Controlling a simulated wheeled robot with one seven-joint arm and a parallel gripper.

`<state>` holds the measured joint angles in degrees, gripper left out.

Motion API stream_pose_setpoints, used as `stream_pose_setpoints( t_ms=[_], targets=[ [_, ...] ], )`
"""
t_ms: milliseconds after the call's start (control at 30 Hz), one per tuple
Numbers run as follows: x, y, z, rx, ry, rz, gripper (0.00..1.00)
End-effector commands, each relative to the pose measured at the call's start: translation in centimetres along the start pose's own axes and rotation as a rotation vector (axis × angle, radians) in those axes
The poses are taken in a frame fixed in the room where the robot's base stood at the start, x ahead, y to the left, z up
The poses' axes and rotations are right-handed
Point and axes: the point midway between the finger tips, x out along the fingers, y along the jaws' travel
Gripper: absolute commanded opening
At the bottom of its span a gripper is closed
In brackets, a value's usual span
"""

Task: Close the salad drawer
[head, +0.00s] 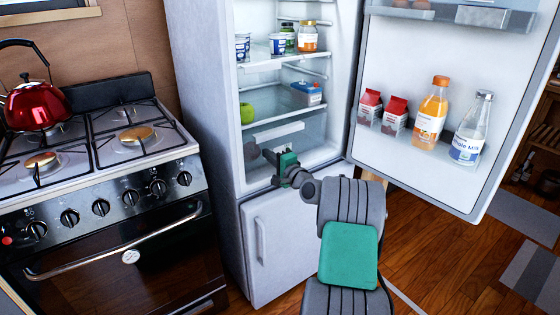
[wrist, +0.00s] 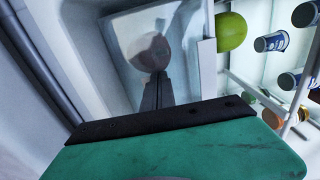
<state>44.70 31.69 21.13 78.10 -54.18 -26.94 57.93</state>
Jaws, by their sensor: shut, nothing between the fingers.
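The salad drawer (head: 278,131) is a clear bin with a white top strip, low in the open fridge compartment. In the wrist view its clear front (wrist: 125,30) and white strip (wrist: 206,60) are turned on their side. My gripper (head: 267,155) is shut and empty, in front of the drawer and below the strip. In the wrist view the shut fingers (wrist: 157,92) point at the clear front; a dark rounded shape past their tips looks like a reflection. I cannot tell whether they touch it, or how far out the drawer stands.
The open fridge door (head: 400,60) stands to the right with juice and milk on its shelf. A green apple (head: 247,113) lies above the drawer; jars and tubs stand higher. A stove (head: 100,190) is at left. The closed lower door (head: 285,240) is below.

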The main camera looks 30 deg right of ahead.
Motion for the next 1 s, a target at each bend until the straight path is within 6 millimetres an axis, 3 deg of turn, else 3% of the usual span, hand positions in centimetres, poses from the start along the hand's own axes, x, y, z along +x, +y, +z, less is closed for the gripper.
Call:
stream_pose_setpoints(
  t_ms=[200,400,833,1000],
  targets=[
    [2.7,0.0,0.0,-0.002,-0.001,0.000,0.00],
    [3.5,-0.1,0.1,-0.001,-0.001,-0.001,0.00],
    [3.6,-0.5,0.2,-0.008,-0.002,-0.007,0.00],
    [1.9,-0.5,0.4,-0.003,-0.004,-0.005,0.00]
  ],
)
